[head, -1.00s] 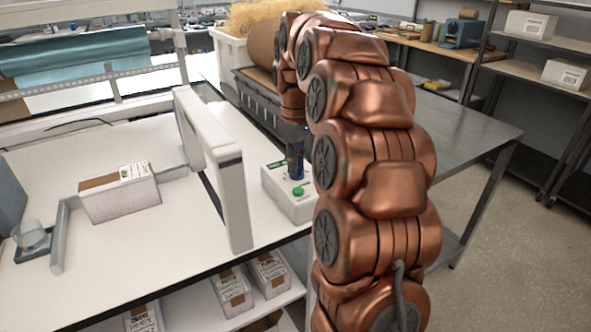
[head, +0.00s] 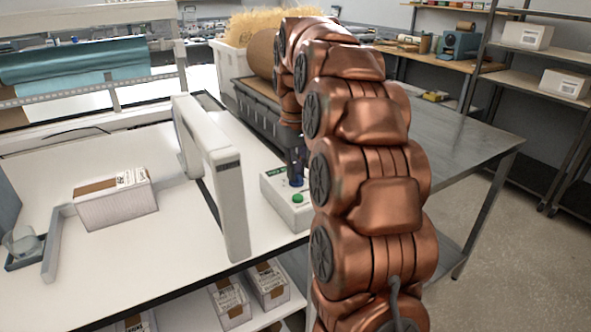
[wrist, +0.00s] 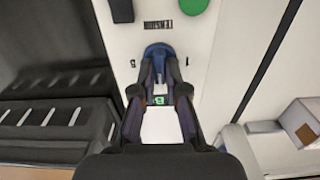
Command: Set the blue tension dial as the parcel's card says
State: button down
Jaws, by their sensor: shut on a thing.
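The blue tension dial (wrist: 158,50) is on the white control box (wrist: 205,65), below a printed label in the wrist view. My gripper (wrist: 159,66) is shut on the dial, one fingertip at each side of it. In the head view the dial (head: 296,181) shows small beneath my dark gripper (head: 297,160), partly behind my arm. I cannot read where the dial points. The parcel (head: 117,206) sits on the white bench at the left, with a white card (head: 131,177) on its top. The card's text is too small to read.
A green button (head: 297,198) is near the dial, and a black knob (wrist: 122,10) is at its upper left in the wrist view. A white upright frame (head: 217,180) stands left of the box. A grey ribbed unit (head: 256,114) is behind it.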

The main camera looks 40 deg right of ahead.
jog(key=c, duration=1.2)
grip_release()
jog(key=shift+r+n, duration=0.1)
jog(key=shift+n, duration=0.2)
